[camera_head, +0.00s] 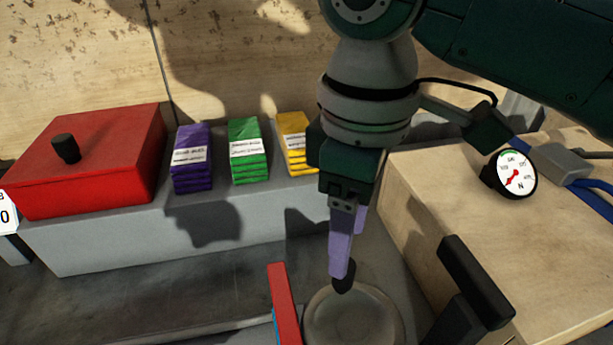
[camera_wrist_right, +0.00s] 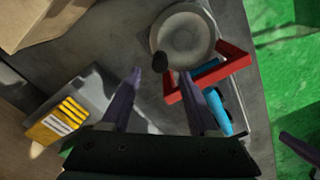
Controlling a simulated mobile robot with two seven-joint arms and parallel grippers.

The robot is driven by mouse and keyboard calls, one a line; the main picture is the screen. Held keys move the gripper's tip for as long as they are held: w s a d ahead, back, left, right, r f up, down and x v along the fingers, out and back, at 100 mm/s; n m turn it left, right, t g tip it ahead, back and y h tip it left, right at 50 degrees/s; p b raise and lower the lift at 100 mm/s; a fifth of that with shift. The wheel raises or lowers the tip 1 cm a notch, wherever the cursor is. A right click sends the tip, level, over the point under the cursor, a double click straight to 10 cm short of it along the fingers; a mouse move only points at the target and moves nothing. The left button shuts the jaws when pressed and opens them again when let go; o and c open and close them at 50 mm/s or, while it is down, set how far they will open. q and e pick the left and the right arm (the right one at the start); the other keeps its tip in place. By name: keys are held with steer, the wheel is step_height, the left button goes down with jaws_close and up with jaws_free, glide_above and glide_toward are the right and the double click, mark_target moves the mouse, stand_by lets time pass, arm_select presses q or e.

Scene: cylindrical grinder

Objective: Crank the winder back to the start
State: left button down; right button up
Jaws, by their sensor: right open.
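The winder shows as a round grey disc (camera_head: 355,322) with a dark crank knob (camera_head: 344,284) at its edge, low in the head view. In the right wrist view the disc (camera_wrist_right: 183,38) is at the top and the knob (camera_wrist_right: 159,64) stands at its near edge. My right gripper (camera_head: 343,262) points down over the disc. In the wrist view its purple fingers (camera_wrist_right: 161,76) are apart, with the knob around the gap between their tips. Contact cannot be told. A purple bar (camera_wrist_right: 300,150) at the wrist view's right edge looks like part of my left gripper.
A red frame (camera_head: 281,303) with a blue part stands left of the disc. A wooden box (camera_head: 420,215) with a dial gauge (camera_head: 514,176) and a black bracket (camera_head: 475,282) are to the right. A red lidded box (camera_head: 95,165) and purple, green and yellow packs (camera_head: 249,150) stand behind.

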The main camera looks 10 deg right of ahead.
mark_target(354, 322)
step_height(354, 322, down, 6)
steer(key=shift+b, duration=0.35)
jaws_close()
stand_by(0.4)
